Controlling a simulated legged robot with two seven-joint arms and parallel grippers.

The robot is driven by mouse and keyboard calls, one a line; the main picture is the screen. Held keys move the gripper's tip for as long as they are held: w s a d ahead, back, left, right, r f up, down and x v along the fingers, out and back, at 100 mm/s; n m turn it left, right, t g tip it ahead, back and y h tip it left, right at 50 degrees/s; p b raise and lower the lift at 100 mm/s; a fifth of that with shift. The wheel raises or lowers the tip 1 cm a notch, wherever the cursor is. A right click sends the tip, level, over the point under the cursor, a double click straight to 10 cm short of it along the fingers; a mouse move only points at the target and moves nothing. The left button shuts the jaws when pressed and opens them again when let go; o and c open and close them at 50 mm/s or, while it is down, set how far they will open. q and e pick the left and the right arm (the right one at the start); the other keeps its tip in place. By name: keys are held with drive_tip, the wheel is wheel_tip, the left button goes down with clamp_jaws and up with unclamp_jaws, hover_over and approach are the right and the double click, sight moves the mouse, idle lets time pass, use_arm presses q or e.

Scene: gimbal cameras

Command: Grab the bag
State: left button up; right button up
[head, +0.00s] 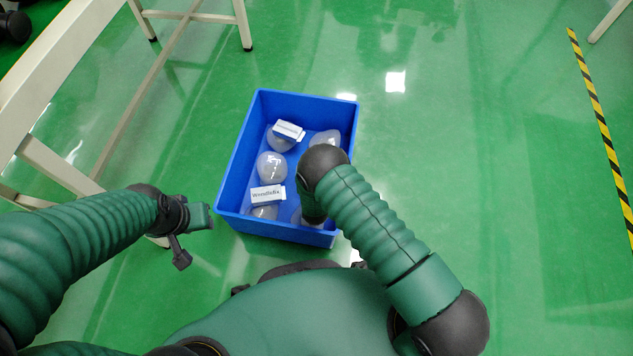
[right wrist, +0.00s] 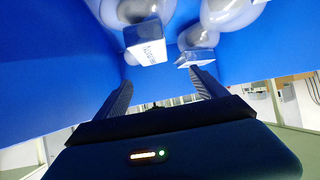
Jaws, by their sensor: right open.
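Several pale, translucent rounded bags lie in a blue bin (head: 228,190) on the floor. One bag (head: 271,167) is near the middle, another (head: 326,139) at the far right. White labelled pieces lie at the far bag (head: 289,131) and near bag (head: 268,194). My right arm reaches down into the bin's right side, hiding its gripper and part of the contents in the head view.
A pale table frame (head: 130,100) stands at the left, with legs near the bin. The blue bin walls (right wrist: 40,90) surround my right gripper closely. The green floor (head: 480,180) right of the bin is clear up to a yellow-black stripe (head: 598,115).

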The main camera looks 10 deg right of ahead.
drive_tip(key=shift+t, duration=0.3)
drive_tip(key=f, duration=0.1)
drive_tip(key=f+b, duration=0.1)
drive_tip(key=f, duration=0.2)
drive_tip(key=shift+d+f, duration=0.15)
drive_tip(key=shift+d, duration=0.1)
drive_tip(key=b+x, duration=0.2)
drive_tip(key=x, duration=0.1)
drive_tip(key=b+x, duration=0.3)
drive_tip(key=shift+d+f+b, duration=0.2)
drive_tip(key=shift+d+b, duration=0.05)
drive_tip(key=shift+b, duration=0.05)
drive_tip(key=shift+w+r, duration=0.15)
drive_tip(key=shift+r, duration=0.05)
use_arm(q)
drive_tip(key=s+x, duration=0.1)
drive_tip(key=x, duration=0.6)
drive_tip(key=shift+s+f, duration=0.35)
drive_tip(key=shift+f, duration=0.2)
use_arm(e)
drive_tip(key=c, duration=1.5)
